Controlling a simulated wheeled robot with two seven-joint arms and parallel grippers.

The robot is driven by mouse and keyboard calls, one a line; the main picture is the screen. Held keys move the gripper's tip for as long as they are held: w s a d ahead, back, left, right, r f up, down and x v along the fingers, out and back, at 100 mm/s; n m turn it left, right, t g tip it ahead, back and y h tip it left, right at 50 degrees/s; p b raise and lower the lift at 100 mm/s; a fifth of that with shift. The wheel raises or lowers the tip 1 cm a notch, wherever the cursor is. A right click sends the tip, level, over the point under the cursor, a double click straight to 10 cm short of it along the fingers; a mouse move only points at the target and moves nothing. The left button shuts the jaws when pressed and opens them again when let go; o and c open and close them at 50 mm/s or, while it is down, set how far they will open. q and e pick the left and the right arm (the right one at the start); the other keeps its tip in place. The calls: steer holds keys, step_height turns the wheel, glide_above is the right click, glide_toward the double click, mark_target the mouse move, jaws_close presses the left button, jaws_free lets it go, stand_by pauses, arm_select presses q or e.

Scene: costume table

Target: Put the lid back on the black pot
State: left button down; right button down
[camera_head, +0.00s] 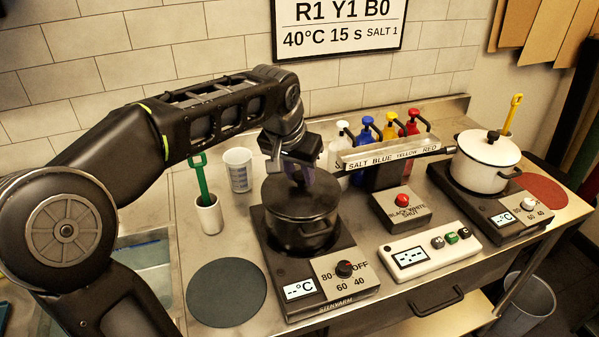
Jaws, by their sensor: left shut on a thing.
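The black pot (302,235) stands upright on the left hot plate. Its dark round lid (283,201) is at the pot's mouth, under my left gripper. My left gripper (303,180) points down from above, with its fingers at the middle of the lid, shut on the lid's knob, which the fingers mostly hide. I cannot tell whether the lid rests fully on the rim or hangs just above it. My right gripper is not in view.
The left hot plate (318,286) has a dial. A dark round mat (227,291), a white cup with a green tool (208,214) and a beaker (238,170) are left of it. A labelled dispenser rack (388,160) is right. The white pot (483,165) stands on the right hot plate.

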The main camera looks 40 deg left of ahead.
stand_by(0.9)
arm_select(q)
steer(key=c, duration=0.5)
jaws_free()
steer(key=shift+r+p, duration=2.65)
steer(key=shift+r, duration=0.8)
steer(key=shift+c, duration=0.6)
jaws_close()
